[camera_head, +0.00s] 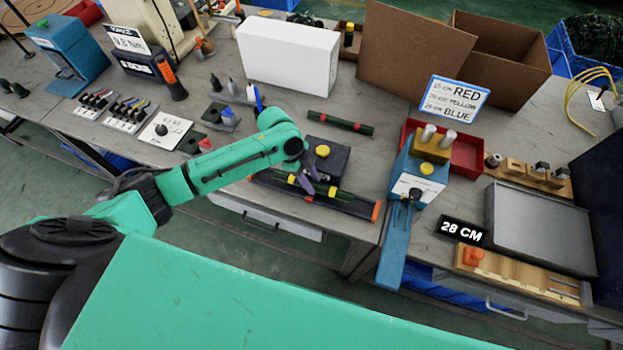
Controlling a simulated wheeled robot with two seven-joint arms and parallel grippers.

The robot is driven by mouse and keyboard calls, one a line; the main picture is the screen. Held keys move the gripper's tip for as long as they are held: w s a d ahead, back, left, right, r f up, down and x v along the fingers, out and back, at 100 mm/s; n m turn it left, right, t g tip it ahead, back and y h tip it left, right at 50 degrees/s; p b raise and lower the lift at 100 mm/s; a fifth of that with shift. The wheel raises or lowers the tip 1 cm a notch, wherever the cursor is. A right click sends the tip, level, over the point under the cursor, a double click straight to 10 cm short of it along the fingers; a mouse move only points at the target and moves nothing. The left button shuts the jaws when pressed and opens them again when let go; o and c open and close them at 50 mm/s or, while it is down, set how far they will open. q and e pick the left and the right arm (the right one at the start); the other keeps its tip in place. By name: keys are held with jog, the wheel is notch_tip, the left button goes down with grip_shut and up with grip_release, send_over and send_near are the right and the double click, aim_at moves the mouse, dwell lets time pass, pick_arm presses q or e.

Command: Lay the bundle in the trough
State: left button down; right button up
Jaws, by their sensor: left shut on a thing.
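My left gripper (312,182) reaches in over the workbench, fingers pointing down, shut on a dark green bundle with yellow bands (345,195). The fingers hide part of the bundle. The bundle lies lengthwise along a long dark trough (362,211) with an orange end at the bench's front edge. From this view I cannot tell whether it rests on the trough floor or is held just above it. A second green bundle, with red bands (341,123), lies on the bench farther back. My right gripper is not in view.
A dark box with a yellow button (323,152) stands right behind the trough. A blue device (409,180) with a long blue arm stands to the right, near a red tray (465,152). A white box (288,55) and cardboard boxes (413,50) stand at the back.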

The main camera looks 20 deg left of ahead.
pick_arm(q)
jog(key=shift+r, duration=0.1)
dwell(0.6)
jog(key=shift+f+b, duration=0.55)
jog(key=shift+f, duration=0.75)
jog(key=shift+r, duration=0.15)
jog(key=shift+r+p, duration=0.9)
jog(key=shift+p, duration=0.15)
jog(key=shift+f, duration=0.1)
jog(key=shift+p, duration=0.45)
dwell(0.5)
jog(key=shift+f+b, duration=0.75)
jog(key=shift+f, duration=0.2)
